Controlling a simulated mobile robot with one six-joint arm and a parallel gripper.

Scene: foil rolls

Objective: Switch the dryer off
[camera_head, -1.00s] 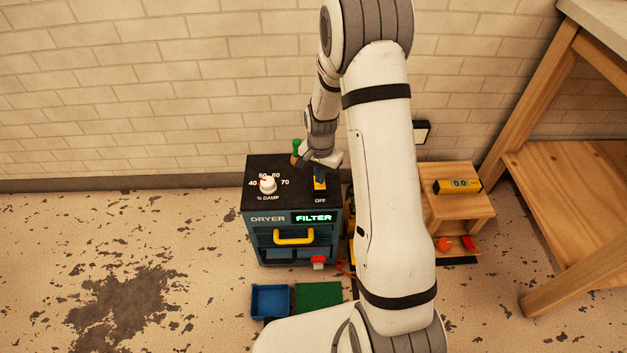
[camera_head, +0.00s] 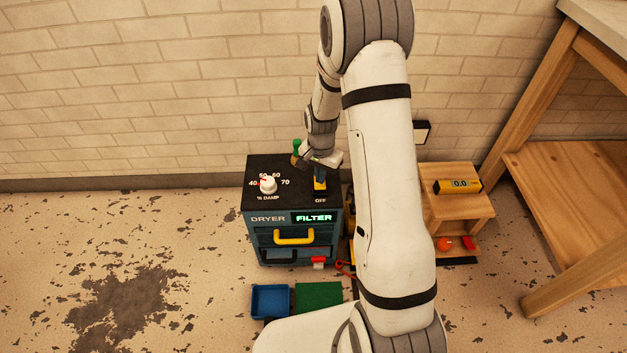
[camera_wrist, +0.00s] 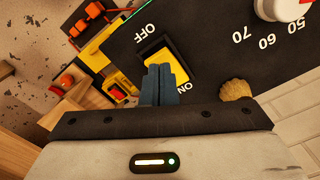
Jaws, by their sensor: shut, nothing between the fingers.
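The dryer (camera_head: 262,226) is a dark teal box with a black top, standing on the floor by the wall. Its lit panel reads FILTER in green. In the head view my gripper (camera_head: 320,181) hides part of the switch.
A white dial (camera_head: 268,184) and a green-topped brush-like item (camera_head: 297,150) are on the dryer's top. A blue tray (camera_head: 271,301) and green mat (camera_head: 319,295) lie in front. A wooden stand (camera_head: 459,207) with a yellow meter (camera_head: 459,186) is to the right.

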